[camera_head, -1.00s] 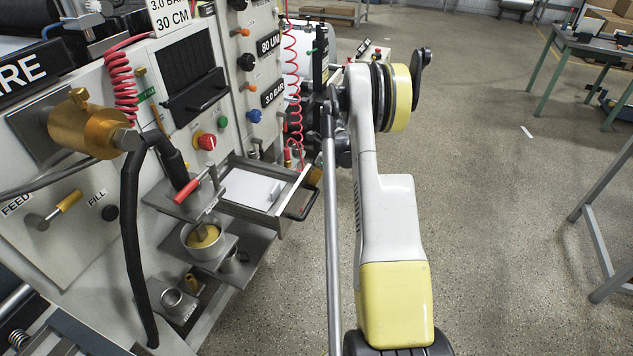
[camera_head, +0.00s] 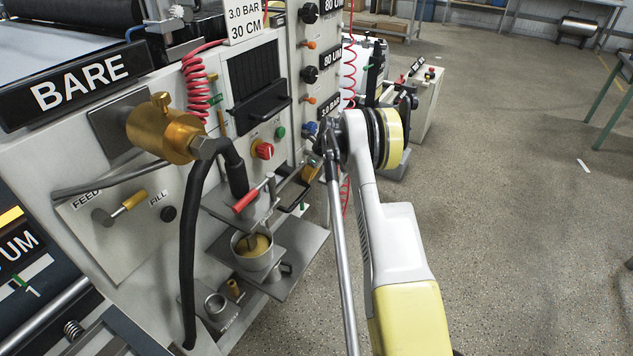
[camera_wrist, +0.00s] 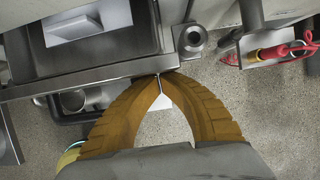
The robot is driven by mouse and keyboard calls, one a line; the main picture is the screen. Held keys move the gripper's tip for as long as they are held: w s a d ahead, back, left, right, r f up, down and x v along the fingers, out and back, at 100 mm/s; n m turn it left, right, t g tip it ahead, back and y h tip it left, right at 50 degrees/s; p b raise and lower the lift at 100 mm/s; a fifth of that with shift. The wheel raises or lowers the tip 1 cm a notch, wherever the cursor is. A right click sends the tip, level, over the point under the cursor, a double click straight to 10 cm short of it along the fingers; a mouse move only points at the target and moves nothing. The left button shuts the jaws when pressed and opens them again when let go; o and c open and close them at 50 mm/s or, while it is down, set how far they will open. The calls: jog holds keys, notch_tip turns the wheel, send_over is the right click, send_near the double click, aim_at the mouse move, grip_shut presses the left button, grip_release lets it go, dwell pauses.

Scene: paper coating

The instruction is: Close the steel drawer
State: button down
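The steel drawer is at the machine's side in the head view, largely hidden behind the red-handled valve; its black loop handle (camera_head: 294,207) shows. In the wrist view the drawer's steel front edge (camera_wrist: 100,77) crosses the picture, with a white item (camera_wrist: 88,22) behind it in a dark recess. My gripper (camera_wrist: 160,80) has two orange-brown fingers with the tips brought together, nothing seen between them. The tips are at the front edge, right of the handle; I cannot tell whether they touch. In the head view my gripper is small and partly hidden by the arm.
The red-handled valve (camera_head: 250,196) and a steel cup (camera_head: 252,250) on a shelf (camera_head: 300,265) stand close in front of the drawer. A black hose (camera_head: 190,250) hangs at left. A coiled red hose (camera_head: 348,75) hangs behind the arm. Floor on the right is clear.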

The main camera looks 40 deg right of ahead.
jog(key=shift+w+a, duration=0.25)
jog(key=shift+w, duration=0.3)
jog(key=shift+w+a, duration=0.2)
jog(key=shift+w, duration=0.35)
